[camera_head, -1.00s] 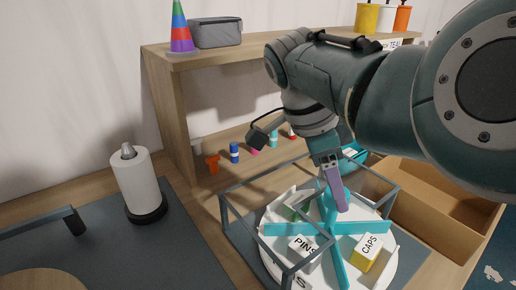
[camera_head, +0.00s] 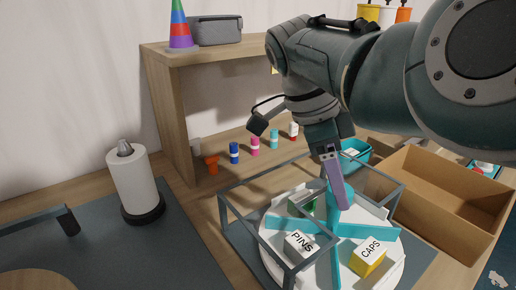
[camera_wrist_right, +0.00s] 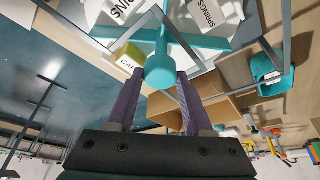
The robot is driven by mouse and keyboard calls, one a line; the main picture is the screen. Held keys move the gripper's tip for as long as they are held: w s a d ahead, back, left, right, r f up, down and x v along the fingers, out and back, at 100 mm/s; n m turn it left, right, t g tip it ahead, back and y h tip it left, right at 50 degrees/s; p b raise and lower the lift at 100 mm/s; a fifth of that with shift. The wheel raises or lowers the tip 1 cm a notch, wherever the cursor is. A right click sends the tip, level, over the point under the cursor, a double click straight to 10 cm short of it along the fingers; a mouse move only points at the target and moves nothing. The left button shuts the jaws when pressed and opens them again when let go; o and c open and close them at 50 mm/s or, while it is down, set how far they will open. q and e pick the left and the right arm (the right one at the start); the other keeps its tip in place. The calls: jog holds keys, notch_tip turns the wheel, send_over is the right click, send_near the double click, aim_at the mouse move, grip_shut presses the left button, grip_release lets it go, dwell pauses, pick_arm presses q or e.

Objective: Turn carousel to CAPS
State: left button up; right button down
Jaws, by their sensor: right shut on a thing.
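The round white carousel (camera_head: 385,265) has teal dividers (camera_head: 375,231) and stands inside a grey open frame (camera_head: 243,218). The yellow CAPS box (camera_head: 367,257) sits in its front right compartment. The PINS box (camera_head: 299,246) sits front left, and a green box (camera_head: 300,204) is behind it, partly hidden. My right gripper (camera_head: 342,192) reaches down to the carousel's centre. In the right wrist view, its purple fingers (camera_wrist_right: 157,100) are on either side of the teal centre knob (camera_wrist_right: 160,68), shut on it. The SPRINGS label (camera_wrist_right: 207,12) also shows there. My left gripper is out of view.
A cardboard box (camera_head: 445,205) stands right of the carousel. A wooden shelf (camera_head: 168,115) with small coloured bottles beneath it is behind. A paper roll (camera_head: 134,184) stands at the left. The grey frame's bars surround the carousel closely.

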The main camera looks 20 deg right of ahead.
jog(key=shift+c, duration=1.5)
grip_release()
jog(key=v, duration=1)
jog(key=shift+b, duration=0.4)
